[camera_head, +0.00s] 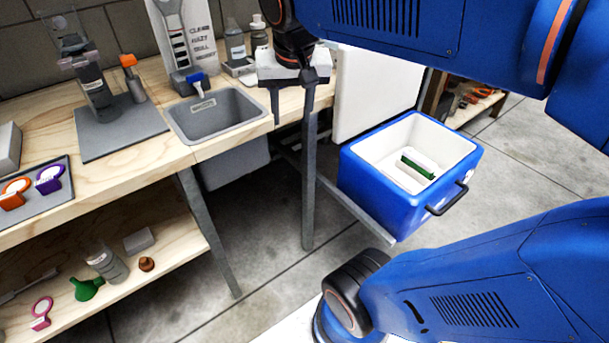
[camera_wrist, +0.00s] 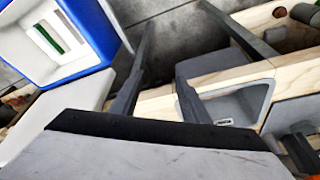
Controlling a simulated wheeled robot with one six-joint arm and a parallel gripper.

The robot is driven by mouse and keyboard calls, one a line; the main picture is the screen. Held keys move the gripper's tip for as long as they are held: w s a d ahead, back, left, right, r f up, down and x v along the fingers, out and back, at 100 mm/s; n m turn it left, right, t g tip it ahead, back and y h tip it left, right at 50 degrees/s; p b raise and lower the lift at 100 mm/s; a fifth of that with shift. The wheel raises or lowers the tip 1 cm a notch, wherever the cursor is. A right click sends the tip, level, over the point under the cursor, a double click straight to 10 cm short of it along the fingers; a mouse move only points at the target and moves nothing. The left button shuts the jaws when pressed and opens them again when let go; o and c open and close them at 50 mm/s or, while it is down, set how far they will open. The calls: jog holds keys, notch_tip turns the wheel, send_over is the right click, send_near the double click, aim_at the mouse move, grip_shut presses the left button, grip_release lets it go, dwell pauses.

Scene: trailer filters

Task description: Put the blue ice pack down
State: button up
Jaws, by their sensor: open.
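I cannot make out a blue ice pack in either view. My gripper (camera_head: 291,108) is above the right end of the wooden workbench, beside the grey sink, with its fingers pointing down. It is open, and nothing shows between its fingers in the wrist view (camera_wrist: 158,82). The blue cooler (camera_head: 366,186) stands open to the right of the bench, with a white interior. A small white item with a green strip (camera_head: 418,166) lies inside on its floor. The cooler also shows at the upper left of the wrist view (camera_wrist: 88,66).
The wooden bench (camera_head: 215,152) holds a grey sink (camera_head: 228,126), a grey mat with a bottle (camera_head: 95,98), and a tray with orange and purple items (camera_head: 62,205). A lower shelf (camera_head: 175,232) holds several small things. Open concrete floor (camera_head: 515,165) lies right of the cooler.

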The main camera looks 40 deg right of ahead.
jog(key=s+a+f+n+t+y, duration=0.1)
jog(key=s+a+f+n, duration=0.2)
jog(key=s+f, duration=0.6)
jog(key=shift+s+f+n+t, duration=0.15)
jog(key=shift+f+n+t, duration=0.15)
jog(key=shift+f+n, duration=0.65)
